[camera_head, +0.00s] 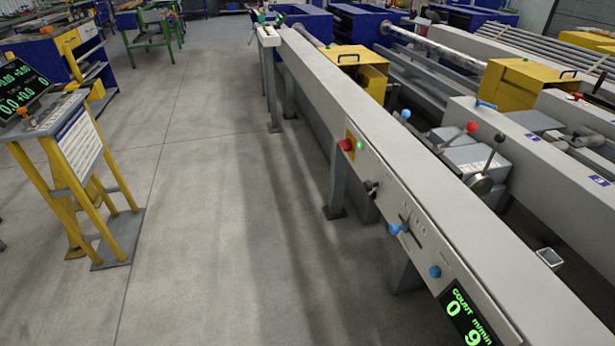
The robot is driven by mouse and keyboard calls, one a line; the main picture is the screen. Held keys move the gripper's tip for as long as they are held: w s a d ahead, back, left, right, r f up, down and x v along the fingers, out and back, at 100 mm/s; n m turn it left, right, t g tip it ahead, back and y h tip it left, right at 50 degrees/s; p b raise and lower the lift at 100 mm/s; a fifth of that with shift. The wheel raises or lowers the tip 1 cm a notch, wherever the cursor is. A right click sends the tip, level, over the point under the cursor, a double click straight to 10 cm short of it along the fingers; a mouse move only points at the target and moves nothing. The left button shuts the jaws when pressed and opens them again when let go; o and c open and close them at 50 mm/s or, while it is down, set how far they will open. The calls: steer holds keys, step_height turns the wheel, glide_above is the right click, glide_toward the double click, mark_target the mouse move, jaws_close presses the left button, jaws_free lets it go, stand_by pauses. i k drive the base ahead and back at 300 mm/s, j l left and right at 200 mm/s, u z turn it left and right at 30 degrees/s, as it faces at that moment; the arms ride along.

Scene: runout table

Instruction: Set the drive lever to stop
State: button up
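The long grey runout table (330,85) runs from the lower right to the top centre. On its front panel a lever with a blue knob (396,229) sits by a dark slot (410,234) with small marks above it, too small to read. The knob is near the slot's left part. A red-knobbed lever (471,127) and a black-knobbed lever (494,150) stand on a grey unit behind the table. No readable label tells which is the drive lever. My gripper is not in view.
The panel also has a red knob (346,144), a lit green lamp (360,145), a black switch (371,187), a lower blue knob (435,271) and a green-lettered display (467,319). A yellow stand (75,150) is at the left. The floor between is clear.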

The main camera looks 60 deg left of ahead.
mark_target(370, 187)
steer(key=u, duration=1.3)
